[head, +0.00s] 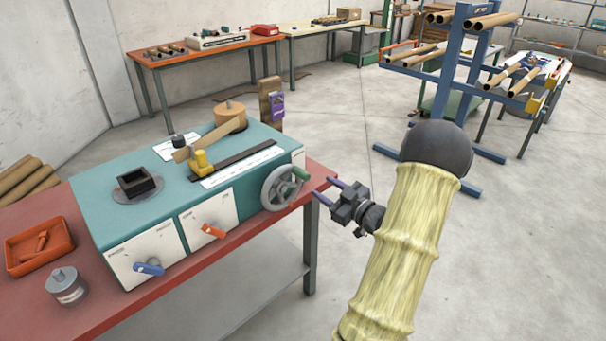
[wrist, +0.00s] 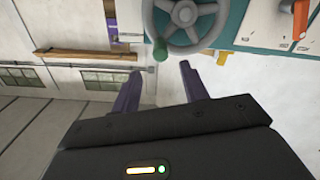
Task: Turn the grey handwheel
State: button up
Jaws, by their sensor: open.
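The grey handwheel (head: 267,190) sits on the right end of the front of the teal winder (head: 98,195), with a green knob (head: 300,173) on its rim. My gripper (head: 321,187) is just to the right of the wheel, its two dark purple fingers apart and pointing at it. In the wrist view the handwheel (wrist: 185,13) is at the top, with the green knob (wrist: 160,50) just beyond the gap between the fingertips (wrist: 160,69). Nothing is between the fingers, and they look apart from the knob.
The winder stands on a red bench (head: 85,325). An orange lever (head: 213,231) and a blue lever (head: 150,268) stick out of its front, left of the wheel. A blue rack (head: 466,70) with cardboard tubes stands behind my arm. The floor to the right is mostly clear.

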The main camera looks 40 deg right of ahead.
aim_at(308, 178)
jog(key=w, duration=0.6)
jog(key=w+a, duration=0.1)
jog(key=w, duration=0.2)
jog(key=shift+w+p, duration=0.3)
jog(key=shift+p, duration=0.05)
grip_shut()
